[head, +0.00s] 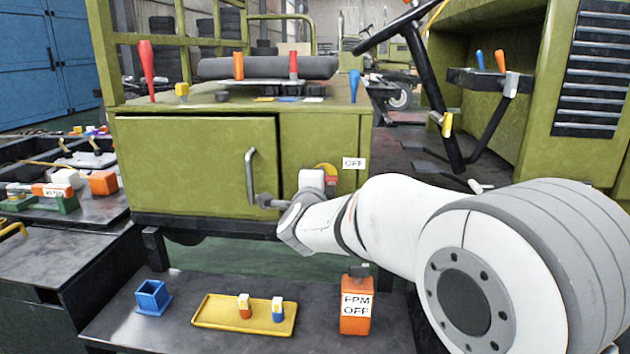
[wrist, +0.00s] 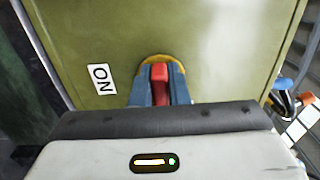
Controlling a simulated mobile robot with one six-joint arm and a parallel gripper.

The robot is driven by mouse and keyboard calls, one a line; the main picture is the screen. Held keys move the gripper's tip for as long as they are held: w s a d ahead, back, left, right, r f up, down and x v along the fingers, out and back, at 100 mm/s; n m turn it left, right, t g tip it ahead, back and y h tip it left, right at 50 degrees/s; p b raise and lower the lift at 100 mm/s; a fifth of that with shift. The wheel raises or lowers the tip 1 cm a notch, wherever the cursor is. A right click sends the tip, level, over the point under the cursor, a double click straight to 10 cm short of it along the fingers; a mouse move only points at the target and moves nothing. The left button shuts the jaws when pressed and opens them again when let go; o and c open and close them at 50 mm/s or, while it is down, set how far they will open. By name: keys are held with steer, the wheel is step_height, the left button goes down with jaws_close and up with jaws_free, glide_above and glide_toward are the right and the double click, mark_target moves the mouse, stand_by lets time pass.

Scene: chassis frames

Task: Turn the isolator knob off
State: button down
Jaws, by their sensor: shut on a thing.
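The isolator knob is a red bar (wrist: 160,74) on a round yellow plate (wrist: 174,58), set in the green vehicle panel. My gripper (wrist: 161,88) is shut on the red knob, with one blue-grey finger on each side. In the head view the yellow plate (head: 326,168) shows just above my gripper (head: 322,182), which hides most of the knob. A white OFF label (head: 354,163) is right of the plate. A white ON label (wrist: 101,79) shows sideways, left of the knob in the wrist view.
A door handle (head: 251,177) sticks out left of my gripper. Below is a dark bench (head: 200,290) with a blue cup (head: 152,297), a yellow tray (head: 215,312) holding two small blocks, and an orange box (head: 356,323). Several coloured levers stand on the vehicle deck above.

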steer(key=c, duration=1.4)
jaws_free()
steer(key=shift+s, duration=0.1)
steer(key=s+p, duration=0.1)
steer(key=s, duration=0.6)
steer(key=shift+s+a, duration=0.15)
steer(key=shift+s, duration=0.15)
steer(key=shift+p, duration=0.3)
steer(key=s+d+r+n+g+y+p, duration=0.45)
steer(key=r+n+p, duration=0.4)
steer(key=p, duration=0.45)
steer(key=s+d+r+n+g+h+p, duration=0.2)
steer(key=s+d+n+g+p, duration=0.3)
steer(key=s+d+p, duration=0.3)
steer(key=s+d+r+n+g+h+p, duration=0.2)
steer(key=s+d+n+g+p, duration=0.2)
steer(key=s, duration=1.1)
steer(key=d+g+p, duration=0.2)
steer(key=d+p, duration=0.2)
steer(key=shift+n, duration=0.35)
